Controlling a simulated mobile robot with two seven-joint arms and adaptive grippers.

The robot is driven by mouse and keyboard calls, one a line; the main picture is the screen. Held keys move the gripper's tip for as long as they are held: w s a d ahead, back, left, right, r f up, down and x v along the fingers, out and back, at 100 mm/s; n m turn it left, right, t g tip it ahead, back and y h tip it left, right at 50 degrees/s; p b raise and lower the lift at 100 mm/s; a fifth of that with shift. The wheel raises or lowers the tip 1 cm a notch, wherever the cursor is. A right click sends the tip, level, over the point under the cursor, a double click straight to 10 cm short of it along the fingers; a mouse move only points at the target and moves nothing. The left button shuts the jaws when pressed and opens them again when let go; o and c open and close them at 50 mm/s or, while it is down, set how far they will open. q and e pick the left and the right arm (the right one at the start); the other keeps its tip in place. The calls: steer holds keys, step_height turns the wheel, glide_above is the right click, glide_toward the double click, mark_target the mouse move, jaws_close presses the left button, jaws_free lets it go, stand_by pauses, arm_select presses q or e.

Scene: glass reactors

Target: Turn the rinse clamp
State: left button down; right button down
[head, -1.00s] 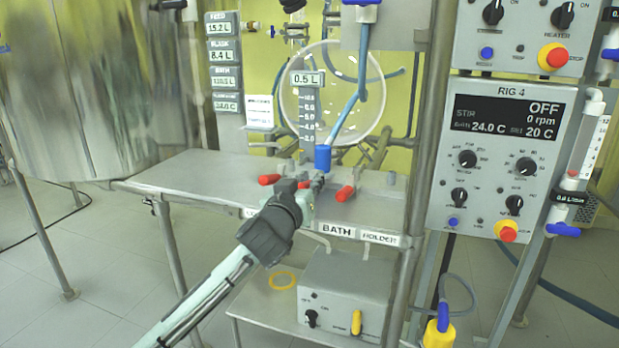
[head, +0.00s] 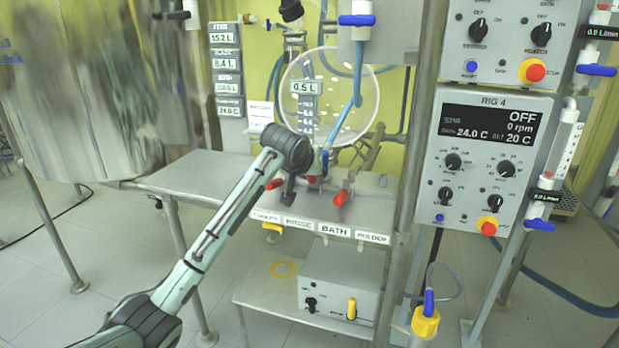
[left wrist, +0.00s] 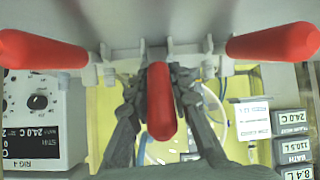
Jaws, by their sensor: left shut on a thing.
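The rinse clamp's red handle (head: 312,180) is the middle of three red handles above the labelled front edge of the steel shelf. It is mostly hidden in the head view. In the left wrist view the handle (left wrist: 161,105) points toward the camera between the two dark fingers. My left gripper (head: 303,182) reaches over the shelf edge from above and is shut on this handle. The wrist view shows the gripper (left wrist: 160,88) with a finger on each side of it. My right gripper is in neither view.
Red handles stand close on both sides: one left (head: 275,184), one right (head: 341,198) above the BATH label. A round glass vessel (head: 365,100) with a blue hose is behind. The RIG 4 panel (head: 485,165) stands right. A grey box (head: 340,275) sits below.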

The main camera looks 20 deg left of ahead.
arm_select(q)
steer(key=g, duration=0.1)
steer(key=w+g, duration=0.1)
steer(key=g, duration=0.1)
steer(key=shift+w+a+r+g, duration=0.1)
steer(key=shift+w+r+g, duration=0.2)
steer(key=shift+g, duration=0.1)
steer(key=shift+w+f+g, duration=0.1)
steer(key=shift+w+g, duration=0.15)
steer(key=shift+g, duration=0.5)
steer(key=shift+w+f+g, duration=0.1)
steer(key=shift+w+g, duration=0.15)
steer(key=shift+g, duration=0.5)
steer(key=c, duration=1.4)
jaws_free()
steer(key=v, duration=1.2)
steer(key=shift+w, duration=0.2)
